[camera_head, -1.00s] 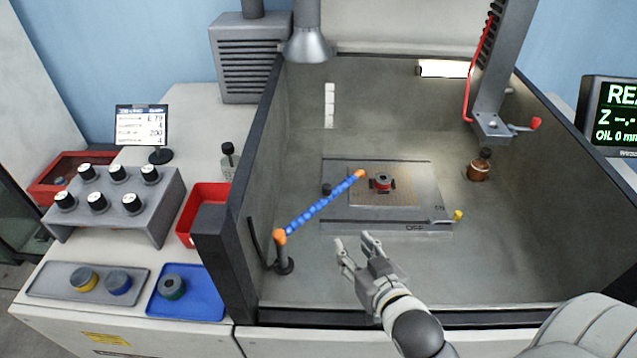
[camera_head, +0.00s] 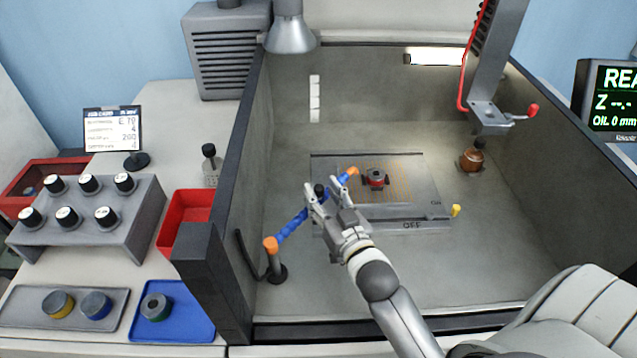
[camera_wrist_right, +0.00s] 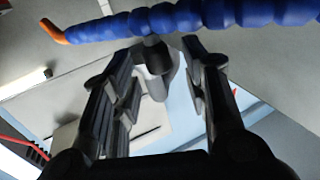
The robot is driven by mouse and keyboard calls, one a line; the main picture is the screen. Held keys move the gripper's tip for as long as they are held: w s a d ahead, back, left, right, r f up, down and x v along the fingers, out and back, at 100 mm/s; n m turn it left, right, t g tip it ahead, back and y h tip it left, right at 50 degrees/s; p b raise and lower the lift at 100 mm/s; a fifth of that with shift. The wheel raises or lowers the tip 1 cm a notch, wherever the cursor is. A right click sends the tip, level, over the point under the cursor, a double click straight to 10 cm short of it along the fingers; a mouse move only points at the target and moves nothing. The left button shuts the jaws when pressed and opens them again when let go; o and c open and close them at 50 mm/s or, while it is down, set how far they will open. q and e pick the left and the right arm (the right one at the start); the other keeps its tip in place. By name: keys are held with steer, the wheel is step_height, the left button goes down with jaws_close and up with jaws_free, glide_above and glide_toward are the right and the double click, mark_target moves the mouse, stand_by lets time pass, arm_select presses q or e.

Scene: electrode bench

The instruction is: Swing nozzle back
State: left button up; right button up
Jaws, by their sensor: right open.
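The nozzle is a blue segmented hose (camera_head: 292,226) with an orange joint on a dark post at its left end and an orange tip (camera_head: 352,172) at its right end. In the right wrist view the hose (camera_wrist_right: 190,18) crosses just beyond the open fingers (camera_wrist_right: 158,75). Whether they touch it, I cannot tell. My left gripper is not in view.
The tank's left wall (camera_head: 236,190) stands close to the hose post. A copper-coloured pot (camera_head: 473,160) and the machine head (camera_head: 490,115) are to the right. A red bin (camera_head: 188,222) and blue tray (camera_head: 202,330) are outside, left.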

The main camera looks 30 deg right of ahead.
steer(key=shift+w, duration=1.25)
steer(key=shift+c, duration=0.2)
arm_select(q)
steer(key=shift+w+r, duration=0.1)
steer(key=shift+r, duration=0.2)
arm_select(e)
jaws_close()
